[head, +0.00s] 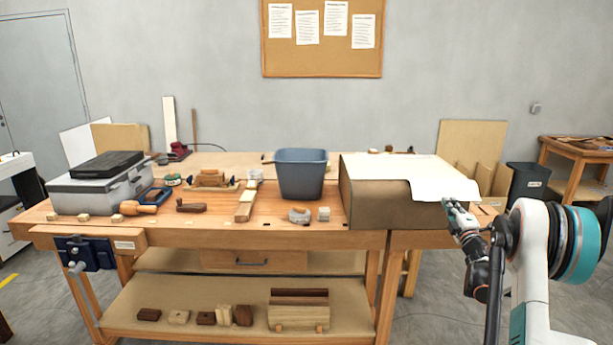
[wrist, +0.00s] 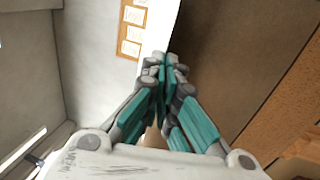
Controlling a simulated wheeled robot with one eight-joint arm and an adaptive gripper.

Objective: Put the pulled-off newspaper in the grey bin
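The newspaper (head: 400,167) is a plain pale sheet lying on top of a large brown block (head: 390,205) at the right end of the bench. Its right part droops over the block's front edge. My gripper (head: 451,204) is at the drooping lower edge. In the wrist view, my gripper's fingertips (wrist: 165,60) are together at the end of the white newspaper (wrist: 160,28), seemingly pinching it; the exact contact is hidden. A blue-grey bin (head: 301,178) stands on the bench left of the block. A dark grey labelled bin (head: 527,184) stands behind at the right.
The wooden bench (head: 222,222) carries a grey toolbox (head: 100,190), a mallet (head: 140,208), a hand plane and small blocks left of the blue-grey bin. Boards (head: 470,145) lean behind the block. A small wooden table (head: 577,155) stands at far right.

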